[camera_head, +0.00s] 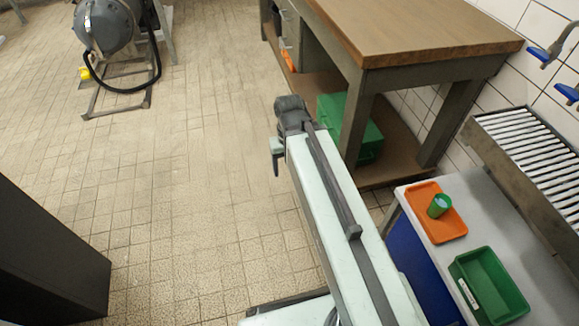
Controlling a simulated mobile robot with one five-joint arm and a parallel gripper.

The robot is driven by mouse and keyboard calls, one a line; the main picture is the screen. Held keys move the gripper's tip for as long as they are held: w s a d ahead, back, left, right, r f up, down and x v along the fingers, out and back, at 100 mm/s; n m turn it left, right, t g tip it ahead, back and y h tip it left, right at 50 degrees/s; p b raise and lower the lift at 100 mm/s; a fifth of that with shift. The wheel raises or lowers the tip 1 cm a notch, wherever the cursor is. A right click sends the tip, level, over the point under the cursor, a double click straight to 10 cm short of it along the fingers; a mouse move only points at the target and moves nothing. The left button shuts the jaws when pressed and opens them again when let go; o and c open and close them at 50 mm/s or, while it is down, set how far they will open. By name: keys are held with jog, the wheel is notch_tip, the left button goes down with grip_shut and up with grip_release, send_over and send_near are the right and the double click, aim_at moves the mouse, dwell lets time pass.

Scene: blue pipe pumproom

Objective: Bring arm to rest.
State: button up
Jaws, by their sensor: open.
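My arm, a long pale-green link with a dark rail, reaches up from the bottom of the head view to a dark joint. My gripper (276,165) is a small dark part just below and left of that joint, partly hidden by the arm. It is open, over bare tiled floor, and no object shows in it. It is apart from the workbench (430,35) to its right.
A green box (360,135) sits on the bench's lower shelf. An orange tray (428,222) with a green cup (439,206) and a green bin (487,285) stand on a grey-topped counter, right. A dark cabinet (45,265) stands left. Floor (190,190) is clear between.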

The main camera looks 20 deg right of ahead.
notch_tip(320, 180, up, 30)
jog(key=p, duration=3)
jog(key=shift+a+r, duration=0.15)
jog(key=shift+r, duration=0.1)
